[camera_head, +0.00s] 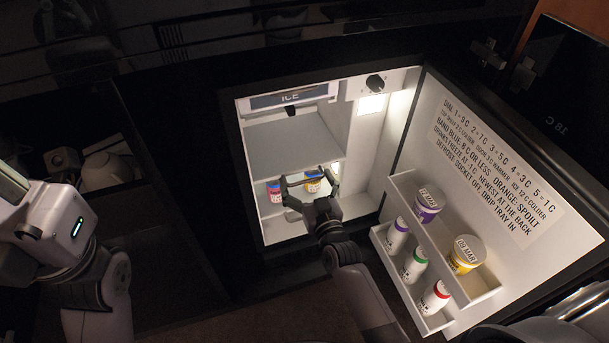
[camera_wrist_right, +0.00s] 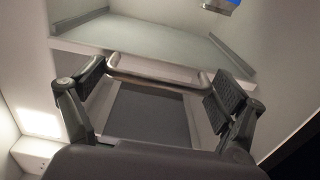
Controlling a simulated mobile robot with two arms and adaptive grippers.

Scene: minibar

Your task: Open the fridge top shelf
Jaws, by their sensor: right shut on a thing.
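The fridge (camera_head: 241,165) stands open, its lit white inside showing in the head view. A grey shelf (camera_head: 290,135) lies inside below the ice compartment (camera_head: 290,97); a grey shelf surface (camera_wrist_right: 150,40) also shows in the right wrist view. My right gripper (camera_head: 311,188) reaches into the fridge below the grey shelf. In the right wrist view its two fingers (camera_wrist_right: 155,95) are at the ends of a pale metal handle bar (camera_wrist_right: 155,78), shut on it. A grey panel (camera_wrist_right: 150,118) shows beneath the bar.
The fridge door (camera_head: 440,150) is swung open to the right, with jars and bottles in its racks (camera_head: 420,240). Dark cabinet fronts surround the fridge.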

